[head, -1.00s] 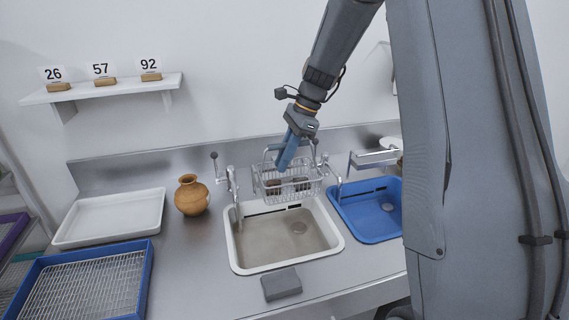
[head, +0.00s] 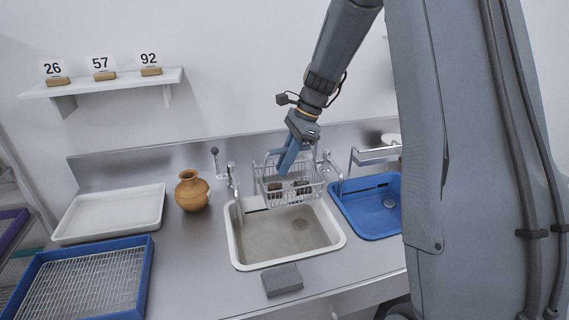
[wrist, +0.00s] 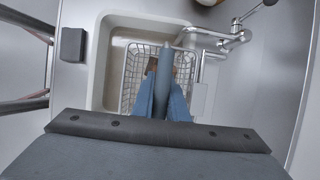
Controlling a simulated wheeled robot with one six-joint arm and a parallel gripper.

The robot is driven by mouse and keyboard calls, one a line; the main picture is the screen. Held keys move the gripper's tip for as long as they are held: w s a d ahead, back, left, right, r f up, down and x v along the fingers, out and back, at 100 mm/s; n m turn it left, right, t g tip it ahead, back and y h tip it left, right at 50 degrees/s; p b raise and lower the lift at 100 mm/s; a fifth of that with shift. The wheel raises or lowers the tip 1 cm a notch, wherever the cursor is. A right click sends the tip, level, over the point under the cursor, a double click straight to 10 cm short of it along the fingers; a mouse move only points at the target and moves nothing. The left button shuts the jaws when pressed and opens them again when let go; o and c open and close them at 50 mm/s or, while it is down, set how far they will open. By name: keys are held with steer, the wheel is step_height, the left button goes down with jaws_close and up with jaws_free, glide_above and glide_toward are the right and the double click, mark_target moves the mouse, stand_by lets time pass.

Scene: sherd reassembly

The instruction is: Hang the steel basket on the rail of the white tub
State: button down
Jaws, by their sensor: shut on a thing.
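The steel basket (head: 289,189) is a wire basket with a few brown and dark pieces inside. It is at the back edge of the white tub (head: 254,262) in the head view, over the tub's far rim. My gripper (head: 286,170) has blue fingers shut on the basket, near its handle. In the wrist view the basket (wrist: 131,88) lies below my gripper (wrist: 165,75), over the white tub (wrist: 100,50). The tub's rail is hidden behind the basket, so I cannot tell whether the basket touches it.
A blue tub (head: 372,224) stands right of the white one, with taps (head: 233,183) behind. A brown jar (head: 192,191), a white tray (head: 112,214) and a blue rack tray (head: 85,285) are left. A grey block (head: 282,279) lies in front.

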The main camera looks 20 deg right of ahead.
steer(key=c, duration=1.7)
jaws_free()
steer(key=shift+o, duration=0.2)
